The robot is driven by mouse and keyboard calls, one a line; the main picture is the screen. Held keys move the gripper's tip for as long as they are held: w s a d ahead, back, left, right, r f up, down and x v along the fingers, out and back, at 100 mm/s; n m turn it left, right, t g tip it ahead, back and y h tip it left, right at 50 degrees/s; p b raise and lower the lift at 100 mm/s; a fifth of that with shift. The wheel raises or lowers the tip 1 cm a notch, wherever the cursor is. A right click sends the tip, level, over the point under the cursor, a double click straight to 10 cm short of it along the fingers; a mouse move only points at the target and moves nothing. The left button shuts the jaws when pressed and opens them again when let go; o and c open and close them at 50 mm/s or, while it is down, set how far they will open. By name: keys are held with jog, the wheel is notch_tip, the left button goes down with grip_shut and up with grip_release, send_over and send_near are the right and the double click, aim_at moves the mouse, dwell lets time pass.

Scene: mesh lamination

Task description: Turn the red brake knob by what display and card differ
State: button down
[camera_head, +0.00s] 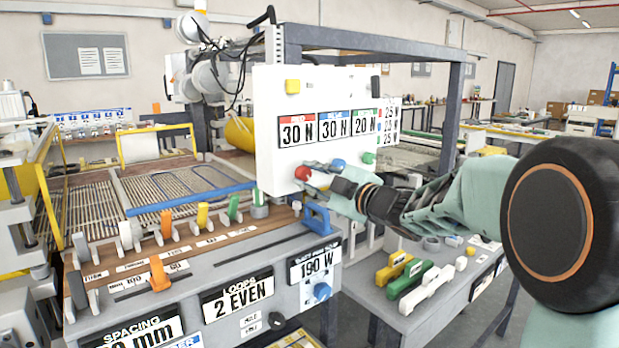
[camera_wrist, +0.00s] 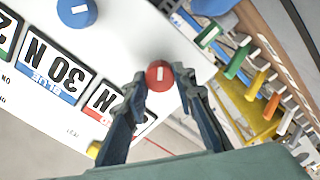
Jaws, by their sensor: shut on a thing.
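The red brake knob (camera_head: 302,173) sits low on the left of a white panel (camera_head: 270,150). My gripper (camera_head: 316,178) reaches it from the right. In the wrist view the red knob (camera_wrist: 159,75), with a short white mark, is between the two dark fingertips of my gripper (camera_wrist: 161,82), which is shut on it. Above the knobs, the display windows read red 30 N (camera_head: 297,131), blue 30 N (camera_head: 334,124) and green 20 N (camera_head: 366,120). A card (camera_head: 390,120) at the panel's right edge has three small lines; the top and bottom look like 25 N.
A blue knob (camera_head: 337,164) and a green knob (camera_head: 368,157) sit to the right on the panel, near my wrist. Coloured levers (camera_head: 202,215) line the bench below. A blue clamp-like part (camera_head: 318,219) stands under my gripper. Coloured blocks (camera_head: 410,280) lie on the right-hand table.

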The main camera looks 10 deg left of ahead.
jog(key=c, duration=1.6)
grip_release()
jog(key=v, duration=1.2)
jog(key=shift+r, duration=0.1)
